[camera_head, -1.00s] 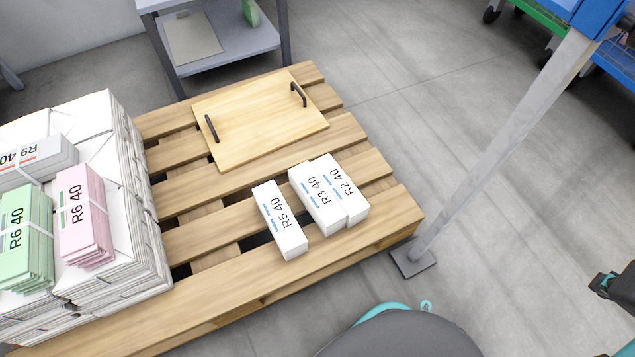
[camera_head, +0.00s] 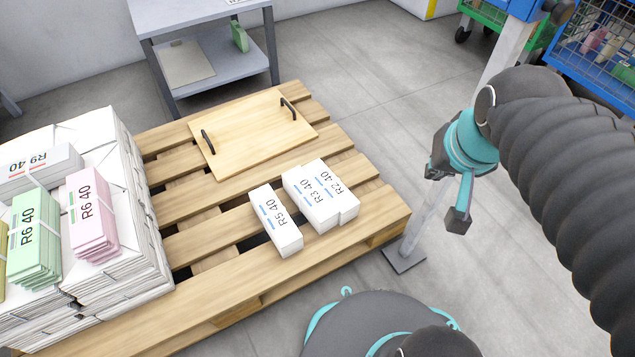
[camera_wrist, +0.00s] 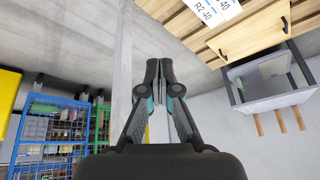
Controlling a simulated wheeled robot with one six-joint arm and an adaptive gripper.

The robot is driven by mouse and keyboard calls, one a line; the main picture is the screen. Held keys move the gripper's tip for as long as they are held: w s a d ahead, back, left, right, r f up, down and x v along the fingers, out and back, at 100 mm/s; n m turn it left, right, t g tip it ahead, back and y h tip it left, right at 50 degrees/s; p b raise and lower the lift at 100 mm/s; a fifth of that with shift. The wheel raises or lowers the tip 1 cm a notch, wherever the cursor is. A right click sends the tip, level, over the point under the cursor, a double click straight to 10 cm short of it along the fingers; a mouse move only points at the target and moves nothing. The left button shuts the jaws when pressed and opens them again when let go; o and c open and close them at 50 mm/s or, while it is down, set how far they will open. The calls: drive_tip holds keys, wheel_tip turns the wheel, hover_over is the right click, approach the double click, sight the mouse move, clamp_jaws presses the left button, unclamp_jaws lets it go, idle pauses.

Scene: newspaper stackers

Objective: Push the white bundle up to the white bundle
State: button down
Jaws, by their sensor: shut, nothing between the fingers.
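Three white bundles lie on the wooden pallet (camera_head: 225,294) in the head view. The one marked R5 40 (camera_head: 276,222) is at the left, with a narrow gap between it and the R3 40 bundle (camera_head: 312,200). The R2 40 bundle (camera_head: 342,193) lies against the right side of R3 40. The R2 40 bundle (camera_wrist: 205,10) also shows upside down at the top of the wrist view. My gripper (camera_head: 458,218) is off the pallet's right side, apart from all bundles. Its fingers (camera_wrist: 152,72) are together and empty in the wrist view.
A board with two black handles (camera_head: 250,133) lies behind the bundles. Tall stacks with pink (camera_head: 92,213) and green (camera_head: 35,235) bundles stand at the left. A grey post (camera_head: 412,235) rises at the pallet's right corner. A grey shelf table (camera_head: 205,70) stands behind.

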sight(330, 187)
drive_tip(key=w+a+f+m+g+y, duration=0.1)
drive_tip(key=w+f+m+g, duration=0.15)
drive_tip(key=w+f, duration=0.5)
drive_tip(key=w+a+f+m+g, duration=0.15)
drive_tip(key=w+f+m, duration=0.25)
drive_tip(key=w, duration=0.6)
drive_tip(key=w+a+f+m+g+b, duration=0.1)
drive_tip(key=w+a+f+m, duration=0.3)
drive_tip(key=f, duration=0.8)
drive_tip(key=w+d+f+m+g, duration=0.1)
drive_tip(key=w+f+m, duration=0.35)
drive_tip(key=f, duration=0.75)
drive_tip(key=a, duration=0.4)
drive_tip(key=s+a+n, duration=0.1)
drive_tip(key=a, duration=0.2)
drive_tip(key=s+a+n, duration=0.1)
drive_tip(key=a, duration=0.3)
drive_tip(key=shift+s+a+r+y+b, duration=0.2)
drive_tip(key=shift+s+a+y+b, duration=0.1)
drive_tip(key=shift+y+b, duration=0.1)
drive_tip(key=shift+w+d+f, duration=0.1)
drive_tip(key=shift+f, duration=0.7)
drive_tip(key=shift+d, duration=0.1)
